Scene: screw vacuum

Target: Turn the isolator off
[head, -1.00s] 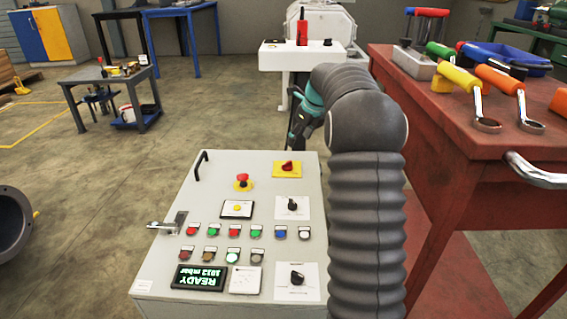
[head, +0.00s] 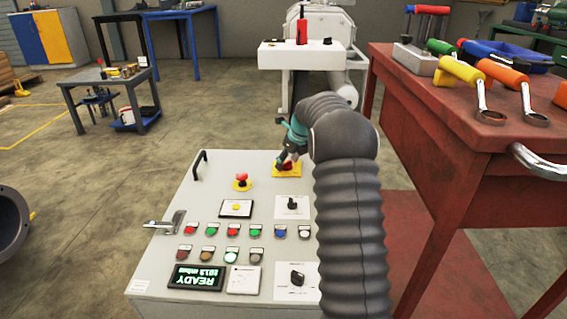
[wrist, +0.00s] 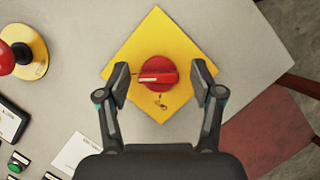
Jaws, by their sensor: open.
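The isolator is a red rotary knob (wrist: 157,76) on a yellow square plate (wrist: 152,25), at the far right corner of the grey control panel. In the wrist view the knob's grip bar lies roughly level across the picture. My gripper (wrist: 160,82) is open, with one finger on each side of the knob and a gap to each. In the head view my gripper (head: 286,157) is over the yellow plate (head: 287,173) and partly hides the knob. I cannot tell its exact height above the knob.
A red emergency-stop button (head: 241,177) on a yellow base stands left of the isolator. Black selector knobs (head: 293,203), several push buttons and a display (head: 196,277) reading READY fill the panel. A red workbench (head: 470,130) with tools stands at the right.

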